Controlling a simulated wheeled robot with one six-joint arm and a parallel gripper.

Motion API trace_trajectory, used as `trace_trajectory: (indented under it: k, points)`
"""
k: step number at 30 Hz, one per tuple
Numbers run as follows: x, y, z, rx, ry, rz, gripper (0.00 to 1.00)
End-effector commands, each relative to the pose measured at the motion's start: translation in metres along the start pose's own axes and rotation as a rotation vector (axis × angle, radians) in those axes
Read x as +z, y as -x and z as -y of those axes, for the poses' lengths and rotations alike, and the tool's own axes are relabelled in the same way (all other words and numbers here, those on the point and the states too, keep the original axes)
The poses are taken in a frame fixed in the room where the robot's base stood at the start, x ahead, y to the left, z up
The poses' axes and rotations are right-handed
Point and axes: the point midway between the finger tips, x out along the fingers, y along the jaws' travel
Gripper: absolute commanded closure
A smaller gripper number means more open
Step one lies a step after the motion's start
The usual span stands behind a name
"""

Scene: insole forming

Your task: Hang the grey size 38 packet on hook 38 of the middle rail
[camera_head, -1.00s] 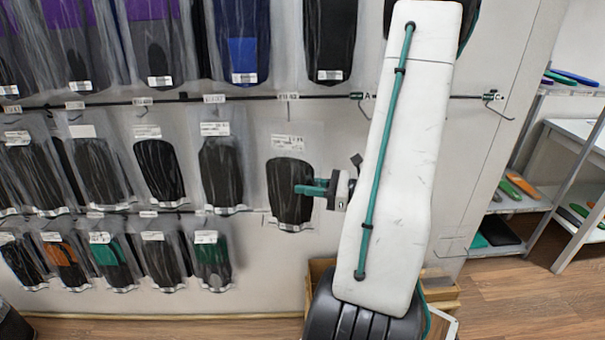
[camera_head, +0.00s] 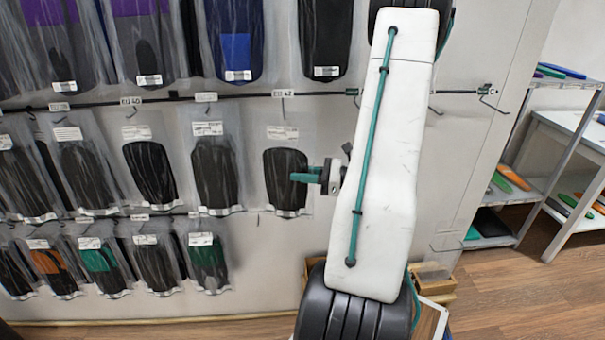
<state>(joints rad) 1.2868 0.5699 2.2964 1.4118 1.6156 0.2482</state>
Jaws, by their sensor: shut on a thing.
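A clear packet with a dark grey insole (camera_head: 284,197) and a white label at its top hangs upright in front of the wall. My gripper (camera_head: 303,178), with teal fingers, is shut on the packet's right side. The size on its label is too small to read. The middle rail (camera_head: 240,96) runs across the wall above the packet, with small size tags. The tag above the packet reads EU 42 (camera_head: 283,93); further left are EU 40 (camera_head: 131,100) and what looks like EU 39 (camera_head: 60,106). I see no tag 38.
Packets with dark insoles (camera_head: 215,172) hang left of the held one. Coloured packets (camera_head: 207,256) hang on a lower rail, and purple and blue ones (camera_head: 238,48) above. Bare hooks (camera_head: 490,100) are at the right. A shelf (camera_head: 515,190) stands beyond the wall's end.

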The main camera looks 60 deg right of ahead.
Motion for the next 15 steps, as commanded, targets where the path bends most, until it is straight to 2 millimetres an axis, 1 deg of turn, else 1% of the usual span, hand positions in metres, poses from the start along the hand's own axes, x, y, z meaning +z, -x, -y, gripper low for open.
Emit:
trace_trajectory:
  k: [2,3,5,6,15]
  points:
    - [-0.0027,0.0003,0.0001,-0.001,0.0,0.0,1.0]
    - [-0.0034,0.0005,0.0002,-0.001,0.0,0.0,0.77]
    - [-0.003,0.0009,0.0004,-0.002,0.0,0.0,0.6]
    - [-0.0029,0.001,0.0005,-0.002,0.0,0.0,0.58]
    - [-0.0027,0.0049,0.0014,-0.006,0.0,0.0,0.58]
